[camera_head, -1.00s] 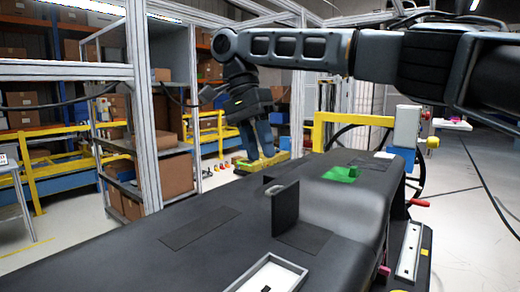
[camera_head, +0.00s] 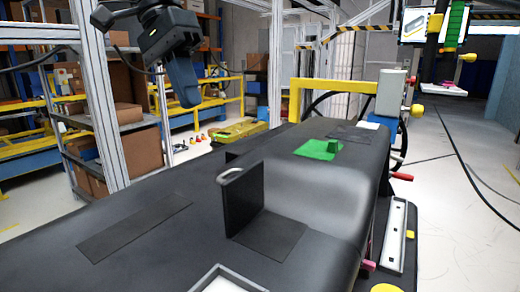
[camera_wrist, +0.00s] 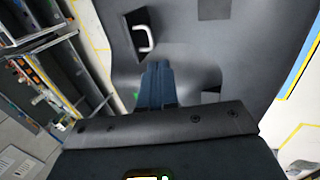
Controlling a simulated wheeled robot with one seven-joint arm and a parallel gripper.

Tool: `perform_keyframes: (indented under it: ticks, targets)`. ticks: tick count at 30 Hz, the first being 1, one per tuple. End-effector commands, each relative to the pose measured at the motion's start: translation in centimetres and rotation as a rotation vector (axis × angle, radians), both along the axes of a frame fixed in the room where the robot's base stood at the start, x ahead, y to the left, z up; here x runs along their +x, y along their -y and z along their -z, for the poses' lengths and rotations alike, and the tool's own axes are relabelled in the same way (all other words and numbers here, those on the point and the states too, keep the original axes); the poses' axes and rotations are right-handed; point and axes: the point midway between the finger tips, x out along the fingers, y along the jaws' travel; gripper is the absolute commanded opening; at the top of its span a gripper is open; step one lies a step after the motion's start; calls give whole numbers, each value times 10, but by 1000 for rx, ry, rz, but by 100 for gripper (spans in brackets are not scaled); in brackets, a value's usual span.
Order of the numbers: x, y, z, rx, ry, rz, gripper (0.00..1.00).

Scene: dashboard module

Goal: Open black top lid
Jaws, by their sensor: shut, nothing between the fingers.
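The black lid (camera_head: 241,198) stands upright on the black dashboard module (camera_head: 150,205), with a light handle at its top edge. A dark square patch (camera_head: 272,236) lies beside its foot on the right; I cannot tell how deep it is. In the wrist view the lid (camera_wrist: 132,32) is at the top, with its pale handle facing the camera. My gripper (camera_head: 188,103) has blue fingers pressed together, empty, pointing down at the upper left, apart from the lid. In the wrist view the fingers (camera_wrist: 158,66) appear just below the handle.
A green piece (camera_head: 318,149) lies on the module's far part. A dark flat rectangle (camera_head: 132,229) is at left, and a white-rimmed tray (camera_head: 228,277) is at the bottom. A yellow frame (camera_head: 335,86) stands behind. Shelves with boxes are at left.

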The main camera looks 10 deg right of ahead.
Motion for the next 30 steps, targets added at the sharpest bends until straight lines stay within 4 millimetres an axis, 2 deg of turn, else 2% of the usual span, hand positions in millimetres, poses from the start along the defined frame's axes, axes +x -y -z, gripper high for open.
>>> perform_keyframes:
  ticks: [7,18,24,30]
  targets:
    - [-7,9,32,1,-3,-1,0]
    - [-27,28,97,2,-3,-2,0]
    - [-44,46,89,-1,2,0,0]
    - [-53,54,89,1,2,1,0]
